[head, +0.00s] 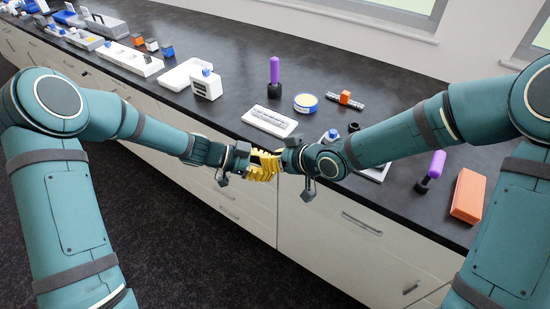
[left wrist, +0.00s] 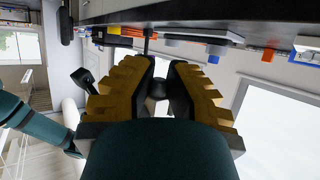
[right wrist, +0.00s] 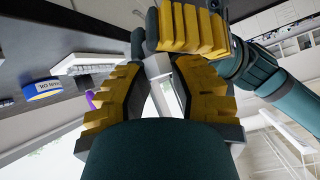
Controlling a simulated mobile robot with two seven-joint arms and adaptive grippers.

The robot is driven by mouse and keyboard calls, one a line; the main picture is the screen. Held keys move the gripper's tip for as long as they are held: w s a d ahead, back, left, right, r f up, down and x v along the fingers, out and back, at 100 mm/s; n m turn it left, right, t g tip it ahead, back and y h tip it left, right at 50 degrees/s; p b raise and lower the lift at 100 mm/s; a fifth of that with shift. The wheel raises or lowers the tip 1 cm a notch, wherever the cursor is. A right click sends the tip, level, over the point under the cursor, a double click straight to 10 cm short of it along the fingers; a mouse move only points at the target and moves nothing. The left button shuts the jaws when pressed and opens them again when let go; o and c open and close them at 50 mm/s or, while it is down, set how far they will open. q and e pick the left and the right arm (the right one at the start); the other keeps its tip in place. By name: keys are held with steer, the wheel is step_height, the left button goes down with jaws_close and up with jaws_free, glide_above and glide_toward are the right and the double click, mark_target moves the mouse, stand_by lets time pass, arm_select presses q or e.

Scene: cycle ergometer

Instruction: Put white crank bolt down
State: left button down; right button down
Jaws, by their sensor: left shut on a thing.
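My left gripper (head: 264,165), with yellow ribbed fingers, is shut, and meets my right gripper (head: 284,164) in front of the counter's front edge. In the right wrist view the left gripper's yellow fingers (right wrist: 193,27) cross the top. A small white piece (right wrist: 157,67), seemingly the white crank bolt, shows just below them, between the right gripper's fingertips. It looks held by the left gripper. Whether the right fingers touch it is unclear. In the head view the bolt is hidden by the grippers. In the left wrist view a dark part (left wrist: 157,88) shows between the left fingers.
On the dark counter (head: 225,122) just behind the grippers lies a white slotted tray (head: 270,121). Bare counter lies left of the tray.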

arm_select(q)
steer(key=c, duration=1)
jaws_free()
steer(key=shift+c, duration=0.2)
